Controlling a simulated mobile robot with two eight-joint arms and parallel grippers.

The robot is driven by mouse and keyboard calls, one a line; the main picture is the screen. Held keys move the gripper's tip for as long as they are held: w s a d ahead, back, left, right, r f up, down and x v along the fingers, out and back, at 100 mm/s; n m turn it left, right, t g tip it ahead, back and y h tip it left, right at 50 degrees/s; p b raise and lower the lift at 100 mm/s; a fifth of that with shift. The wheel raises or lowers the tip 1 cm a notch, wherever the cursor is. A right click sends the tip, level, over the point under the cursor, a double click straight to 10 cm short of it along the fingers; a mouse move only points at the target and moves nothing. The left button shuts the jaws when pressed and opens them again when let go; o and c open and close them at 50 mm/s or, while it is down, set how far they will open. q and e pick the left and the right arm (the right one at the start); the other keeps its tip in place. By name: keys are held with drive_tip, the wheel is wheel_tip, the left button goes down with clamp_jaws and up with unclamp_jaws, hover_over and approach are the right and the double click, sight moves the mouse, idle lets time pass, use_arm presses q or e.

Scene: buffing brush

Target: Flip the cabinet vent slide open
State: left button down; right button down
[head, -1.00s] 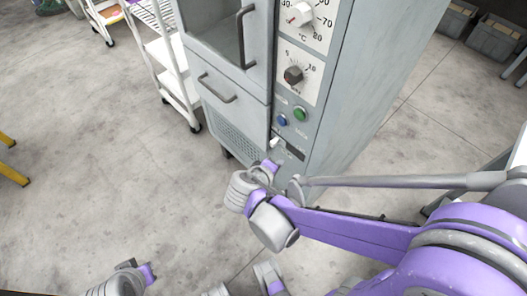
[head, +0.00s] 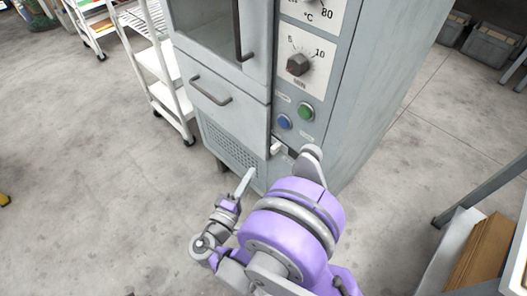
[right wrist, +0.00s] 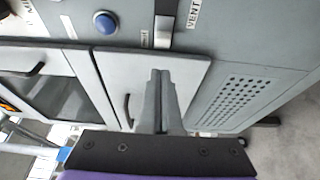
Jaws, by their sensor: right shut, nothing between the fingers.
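The grey cabinet (head: 358,95) stands ahead of me. Its vent slide is a small pale knob (head: 277,147) low on the control strip, below the blue button. In the right wrist view the slide knob (right wrist: 163,30) sits at one end of a dark slot, beside the "VENT" label (right wrist: 193,14). My right gripper (head: 247,178) is shut and empty, in front of the cabinet's lower front, below and left of the knob. In the right wrist view its closed fingers (right wrist: 160,78) point toward the knob, apparently without touching it. My right arm hides part of the slot area in the head view. My left gripper is out of view.
Above the slide are a blue button (head: 284,121), a green button (head: 306,112) and a timer dial (head: 298,64). A drawer handle (head: 211,91) sticks out at left. A white shelf cart (head: 165,75) stands left of the cabinet. The floor at left is clear.

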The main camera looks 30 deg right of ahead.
drive_tip(key=shift+w+d, duration=0.1)
drive_tip(key=b, duration=0.1)
approach(271, 140)
drive_tip(key=x, duration=0.5)
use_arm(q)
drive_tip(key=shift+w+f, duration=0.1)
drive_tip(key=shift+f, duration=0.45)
use_arm(e)
drive_tip(key=shift+r, duration=0.25)
